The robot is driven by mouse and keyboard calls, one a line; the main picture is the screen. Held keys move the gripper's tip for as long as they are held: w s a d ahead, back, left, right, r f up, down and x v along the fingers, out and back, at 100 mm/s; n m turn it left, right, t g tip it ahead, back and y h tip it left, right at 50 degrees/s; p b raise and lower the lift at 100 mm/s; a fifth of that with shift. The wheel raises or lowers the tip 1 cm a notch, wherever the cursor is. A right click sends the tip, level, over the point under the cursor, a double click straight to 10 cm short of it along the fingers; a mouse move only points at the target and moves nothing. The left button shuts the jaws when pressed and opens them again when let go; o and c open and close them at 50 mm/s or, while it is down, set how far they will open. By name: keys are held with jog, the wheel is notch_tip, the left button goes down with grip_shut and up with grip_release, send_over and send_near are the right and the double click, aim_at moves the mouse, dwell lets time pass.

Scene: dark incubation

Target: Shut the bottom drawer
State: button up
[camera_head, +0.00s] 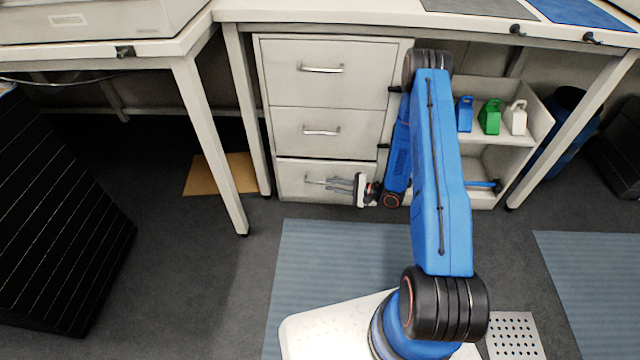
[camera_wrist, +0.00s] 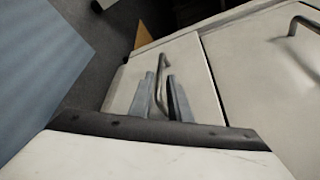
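The bottom drawer (camera_head: 292,182) is the lowest of three pale drawers in a cabinet under the bench. Its front looks nearly flush with the cabinet; I cannot tell how large any gap is. My gripper (camera_head: 336,184) is at the drawer's front, coming from the right. In the wrist view the two grey fingers of my gripper (camera_wrist: 160,88) are apart, one on each side of the bar handle (camera_wrist: 163,62) of the bottom drawer (camera_wrist: 196,72). I cannot tell whether either finger touches the handle.
The middle drawer (camera_head: 290,129) and top drawer (camera_head: 285,70) look shut. An open shelf (camera_head: 535,125) with blue, green and white items stands right of the drawers. A table leg (camera_head: 215,150) stands left. A brown sheet (camera_head: 205,177) lies on the floor. Blue mats (camera_head: 310,260) cover the floor ahead.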

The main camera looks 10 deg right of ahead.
aim_at(320, 183)
jog(key=shift+x, duration=3)
jog(key=shift+c, duration=0.7)
grip_shut()
